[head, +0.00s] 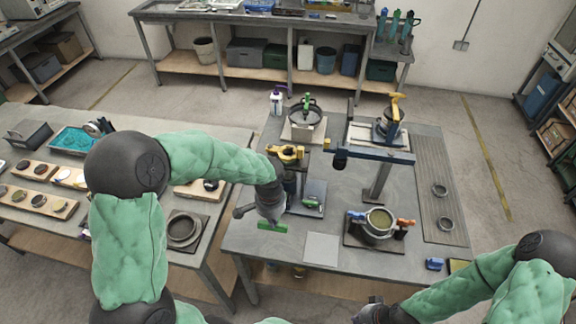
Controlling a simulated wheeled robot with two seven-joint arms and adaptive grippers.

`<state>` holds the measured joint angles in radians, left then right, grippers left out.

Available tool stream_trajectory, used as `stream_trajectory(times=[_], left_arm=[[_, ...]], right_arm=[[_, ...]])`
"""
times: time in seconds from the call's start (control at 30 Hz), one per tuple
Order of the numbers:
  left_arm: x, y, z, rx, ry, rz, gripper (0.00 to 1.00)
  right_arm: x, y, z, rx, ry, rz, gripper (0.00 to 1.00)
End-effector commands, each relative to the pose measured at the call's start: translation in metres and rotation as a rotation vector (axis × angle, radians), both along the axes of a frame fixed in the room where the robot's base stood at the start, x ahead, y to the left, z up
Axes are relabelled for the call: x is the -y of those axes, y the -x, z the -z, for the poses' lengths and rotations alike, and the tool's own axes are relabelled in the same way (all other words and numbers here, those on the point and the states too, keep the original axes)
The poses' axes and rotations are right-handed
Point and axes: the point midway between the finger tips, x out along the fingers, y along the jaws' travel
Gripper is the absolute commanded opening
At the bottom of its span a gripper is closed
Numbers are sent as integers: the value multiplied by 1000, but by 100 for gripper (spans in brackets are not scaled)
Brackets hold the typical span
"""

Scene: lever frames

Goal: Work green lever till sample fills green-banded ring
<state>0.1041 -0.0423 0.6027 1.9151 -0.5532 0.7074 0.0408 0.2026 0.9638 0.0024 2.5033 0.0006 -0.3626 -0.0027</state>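A green bar-shaped handle (272,227) shows at the front left of the grey table, right at my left gripper (268,212). The gripper points down over it. Whether its fingers touch or close on the handle is hidden. Another green part (307,103) stands up at a dark-rimmed pot (305,118) at the back. I cannot make out a green-banded ring for certain. My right gripper (370,312) is low at the bottom edge, apart from the table's things, and its fingers are too unclear to read.
A dark blue post with an arm (378,180) stands mid-table. A yellow-handled device (390,122) is at the back. A pale square plate (321,249) lies at the front.

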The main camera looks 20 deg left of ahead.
Motion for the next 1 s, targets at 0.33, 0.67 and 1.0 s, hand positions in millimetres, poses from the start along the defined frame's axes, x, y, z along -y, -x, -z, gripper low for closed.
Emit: stream_trajectory(times=[0.33,0.67,1.0], left_arm=[[1,2,23,2,1,0,0],[2,6,43,1,0,1,0],[2,9,63,-1,1,0,0]], right_arm=[[0,0,20,0,0,0,0],[0,0,36,0,0,0,0],[0,0,53,0,0,0,0]])
